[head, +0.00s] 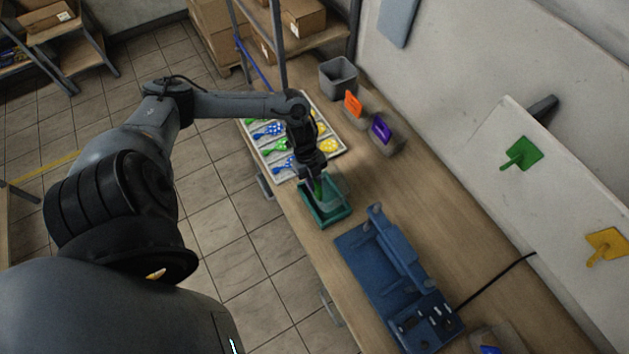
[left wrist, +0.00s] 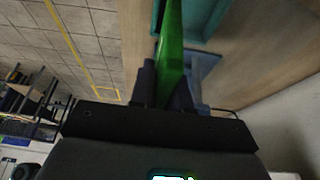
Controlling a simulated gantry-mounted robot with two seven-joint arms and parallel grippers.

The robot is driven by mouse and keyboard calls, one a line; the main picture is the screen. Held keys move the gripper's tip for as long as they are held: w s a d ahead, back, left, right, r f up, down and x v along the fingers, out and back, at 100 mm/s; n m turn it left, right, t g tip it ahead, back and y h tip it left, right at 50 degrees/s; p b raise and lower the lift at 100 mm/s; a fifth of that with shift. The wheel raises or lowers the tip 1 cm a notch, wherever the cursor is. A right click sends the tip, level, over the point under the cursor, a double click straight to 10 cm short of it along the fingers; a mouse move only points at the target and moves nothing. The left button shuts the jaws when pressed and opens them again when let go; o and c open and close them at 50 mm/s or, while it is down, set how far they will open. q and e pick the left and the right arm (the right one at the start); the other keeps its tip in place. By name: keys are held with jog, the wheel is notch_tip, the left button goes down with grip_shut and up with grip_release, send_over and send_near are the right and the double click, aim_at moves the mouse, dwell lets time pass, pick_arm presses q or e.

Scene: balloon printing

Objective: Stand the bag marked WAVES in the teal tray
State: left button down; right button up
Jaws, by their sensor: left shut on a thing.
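The teal tray (head: 333,222) sits on the wooden bench near its left edge; part of it also shows at the top of the left wrist view (left wrist: 207,22). My left gripper (head: 316,175) points down over the tray. It is shut on a thin green bag (head: 318,188), which shows upright between the fingers in the left wrist view (left wrist: 171,55). The bag's lower end is at or inside the tray; I cannot tell whether it touches the floor. No WAVES marking is readable. My right gripper is not in view.
A pale compartment tray (head: 336,150) of coloured items lies behind the teal tray. A blue machine (head: 385,275) stands in front of it. Orange (head: 353,103) and purple (head: 381,128) items and a grey bin (head: 338,77) line the back. Bench right of the teal tray is clear.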

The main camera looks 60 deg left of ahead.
pick_arm(q)
jog(key=shift+f+b, duration=3.15)
jog(key=shift+f, duration=0.4)
jog(key=shift+f+b, duration=0.3)
jog(key=shift+f, duration=0.25)
jog(key=c, duration=1)
grip_release()
jog(key=shift+r, duration=0.1)
jog(key=s+r+p, duration=0.1)
jog(key=r+p, duration=0.1)
jog(key=p, duration=0.1)
jog(key=s+r+p, duration=0.1)
jog(key=r+p, duration=0.1)
jog(key=p, duration=0.1)
jog(key=s+r+p, duration=0.1)
jog(key=r+p, duration=0.1)
jog(key=p, duration=0.1)
jog(key=shift+d+r, duration=0.15)
jog(key=shift+r, duration=0.25)
